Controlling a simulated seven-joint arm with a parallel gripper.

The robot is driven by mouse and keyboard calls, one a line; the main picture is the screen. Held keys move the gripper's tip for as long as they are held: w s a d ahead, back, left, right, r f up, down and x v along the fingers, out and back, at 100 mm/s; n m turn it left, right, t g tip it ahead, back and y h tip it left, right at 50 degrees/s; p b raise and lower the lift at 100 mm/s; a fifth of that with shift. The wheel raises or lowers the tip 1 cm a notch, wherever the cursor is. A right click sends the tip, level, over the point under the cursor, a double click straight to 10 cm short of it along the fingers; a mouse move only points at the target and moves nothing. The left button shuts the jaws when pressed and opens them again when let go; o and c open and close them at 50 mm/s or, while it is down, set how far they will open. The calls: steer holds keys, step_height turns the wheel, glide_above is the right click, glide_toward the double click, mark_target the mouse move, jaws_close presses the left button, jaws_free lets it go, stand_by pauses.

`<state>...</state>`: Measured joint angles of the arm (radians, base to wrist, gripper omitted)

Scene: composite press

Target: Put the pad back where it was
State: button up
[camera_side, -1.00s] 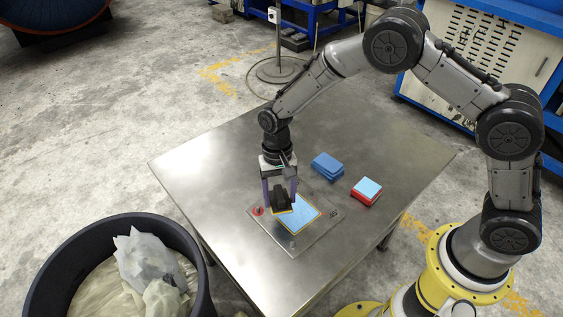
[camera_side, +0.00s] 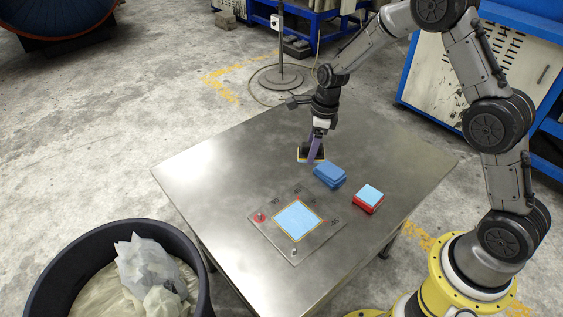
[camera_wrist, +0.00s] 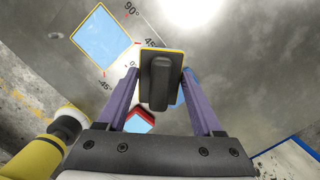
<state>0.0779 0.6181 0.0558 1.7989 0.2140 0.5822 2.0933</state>
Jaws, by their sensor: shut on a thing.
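My gripper (camera_side: 315,149) is shut on the black handle of the pad (camera_side: 305,154), a dark block with a yellow edge. It holds the pad over the far part of the table, just behind the blue stack. In the wrist view the pad (camera_wrist: 160,82) hangs between the purple fingers, its handle toward the camera. I cannot tell whether the pad touches the table. The press plate (camera_side: 327,237) lies at the near side with a light blue sheet (camera_side: 298,219) inside an orange-edged square.
A blue stack (camera_side: 330,175) stands close in front of the pad. A red stack with a light blue top (camera_side: 369,197) is to its right. A black bin (camera_side: 195,262) stands at the lower left. The table's left part is bare.

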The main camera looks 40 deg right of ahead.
steer(key=shift+w+d+f, duration=0.2)
steer(key=shift+w+d, duration=0.05)
steer(key=shift+d, duration=0.05)
steer(key=w+f, duration=0.4)
steer(key=w, duration=0.5)
glide_above(280, 162)
steer(key=s, duration=0.1)
step_height(280, 162, down, 5)
steer(key=shift+s+d+r, duration=0.15)
steer(key=shift+r, duration=0.05)
steer(key=shift+w+f, duration=0.5)
steer(key=shift+f, duration=1.55)
steer(key=shift+f, duration=0.1)
steer(key=o, duration=1.5)
steer(key=shift+f, duration=0.1)
